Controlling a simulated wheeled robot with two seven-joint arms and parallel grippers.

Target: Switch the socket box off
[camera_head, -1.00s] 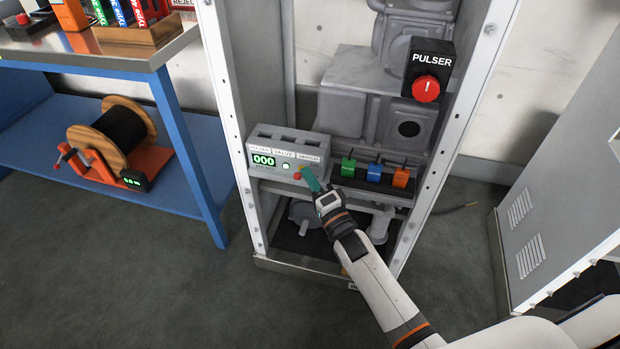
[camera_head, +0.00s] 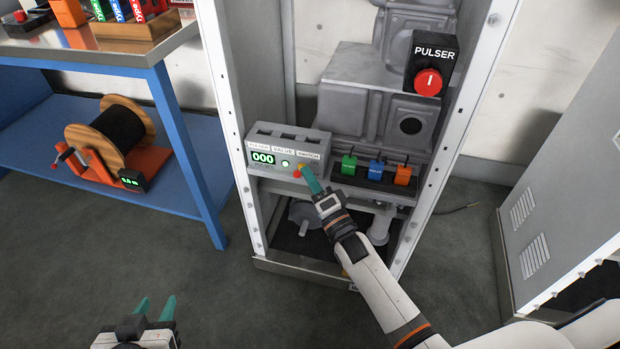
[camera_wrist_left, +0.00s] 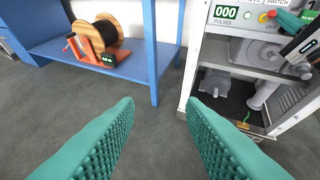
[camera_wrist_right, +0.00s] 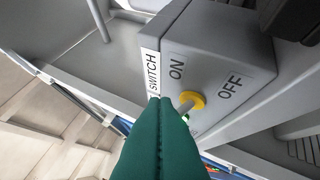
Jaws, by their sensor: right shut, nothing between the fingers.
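The socket box (camera_head: 288,140) is a grey box in the open cabinet, with a green "000" display, a lit green light and VALVE and SWITCH labels. My left gripper (camera_head: 155,308) is open and empty, low over the floor, far from the box.
A PULSER box with a red button (camera_head: 428,82) hangs on the cabinet's right side. Green, blue and orange blocks (camera_head: 375,170) sit beside the socket box. A blue-legged table (camera_head: 185,150) with a cable reel (camera_head: 108,135) stands left. Floor between is free.

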